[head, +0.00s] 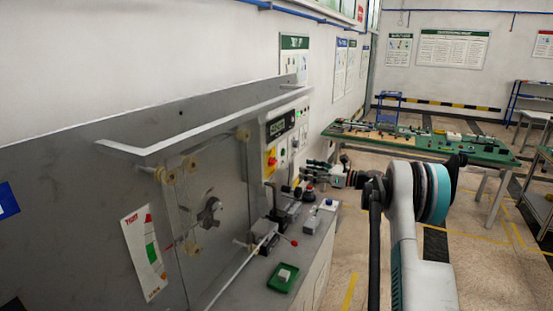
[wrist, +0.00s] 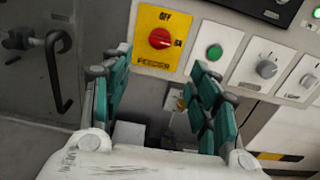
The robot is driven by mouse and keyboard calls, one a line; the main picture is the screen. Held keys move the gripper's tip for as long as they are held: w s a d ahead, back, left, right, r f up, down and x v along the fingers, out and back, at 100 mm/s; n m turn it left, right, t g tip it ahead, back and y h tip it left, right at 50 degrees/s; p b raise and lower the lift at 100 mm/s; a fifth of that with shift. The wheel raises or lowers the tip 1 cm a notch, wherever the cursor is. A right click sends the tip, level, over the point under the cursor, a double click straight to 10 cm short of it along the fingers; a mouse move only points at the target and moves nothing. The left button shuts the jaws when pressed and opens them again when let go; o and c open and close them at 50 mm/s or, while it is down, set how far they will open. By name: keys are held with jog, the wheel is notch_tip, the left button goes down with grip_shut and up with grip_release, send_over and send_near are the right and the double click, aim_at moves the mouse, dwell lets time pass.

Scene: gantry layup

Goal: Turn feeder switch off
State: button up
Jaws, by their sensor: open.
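The feeder switch is a round red knob (wrist: 160,38) on a yellow plate (wrist: 148,62) marked OFF above and FEEDER below. It sits on the grey control panel, ahead of my gripper in the wrist view. A second mark stands right of the knob, and the knob's handle looks turned roughly sideways towards it, not up at OFF. The switch shows small in the head view (head: 271,160). My gripper (wrist: 161,62) is open and empty, its teal fingers spread either side below the knob, apart from it. In the head view my gripper (head: 308,172) is in front of the panel.
A green button (wrist: 215,52) and grey knobs (wrist: 266,69) are right of the switch. A black hooked handle (wrist: 58,72) is at the left. Below the panel, a ledge holds a green tray (head: 283,279) and fittings. A green workbench (head: 430,143) stands beyond.

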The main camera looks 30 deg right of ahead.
aim_at(273, 162)
jog(key=x, duration=1.3)
jog(key=shift+w+a+p, duration=0.2)
jog(key=shift+w+p, duration=0.05)
jog(key=shift+p, duration=0.05)
jog(key=shift+c, duration=0.6)
jog(key=c, duration=0.9)
